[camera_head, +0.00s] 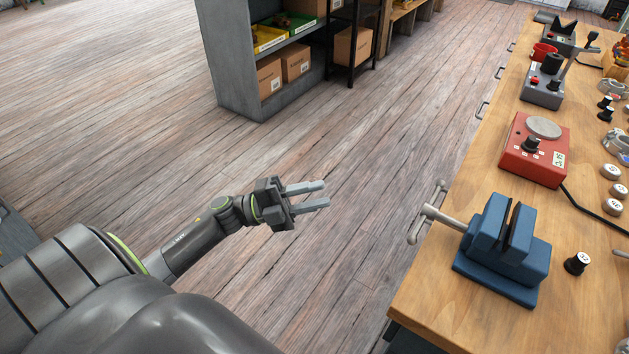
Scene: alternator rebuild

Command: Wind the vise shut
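The blue vise (504,249) stands on the wooden workbench near its left front corner. Its jaws are apart, with a dark narrow gap between them that looks empty. Its metal screw and handle (426,212) stick out to the left past the bench edge. My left gripper (318,194) is left of the handle, over the floor and clear of it. Its two grey fingers are apart with nothing between them, and they point right toward the vise handle. My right gripper is not in view.
The workbench (440,302) fills the right side. A red device (535,150) with a round plate stands behind the vise, and a small black knob-like part (577,263) is right of it. A grey shelf (240,70) with boxes stands far back. The floor around my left gripper is clear.

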